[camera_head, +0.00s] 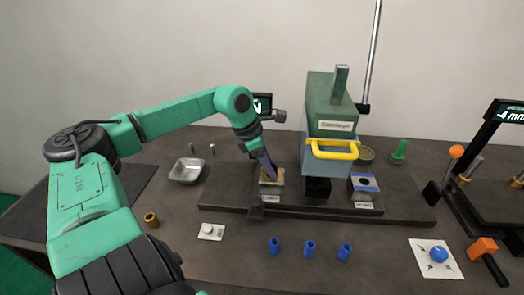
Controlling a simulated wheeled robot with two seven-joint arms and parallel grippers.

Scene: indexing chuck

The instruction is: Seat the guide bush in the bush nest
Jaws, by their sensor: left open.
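My left gripper (270,170) points down over a small light block (271,183) at the left of the dark fixture plate, with its tips at a brass-coloured part (266,176) on that block. The gripper is open; the fingers hide much of this part, and I cannot tell whether they touch it. The part may be the guide bush and the block may be the bush nest, but the label in front is too small to read. A second block with a blue top and a dark hole (364,184) stands at the plate's right. My right gripper is not in view.
A green press-like machine (331,115) with a yellow handle (333,149) stands between the blocks. A brass ring (151,220), a metal tray (187,171) and several blue sleeves (309,248) lie around the plate. A blue button (438,254) is at front right.

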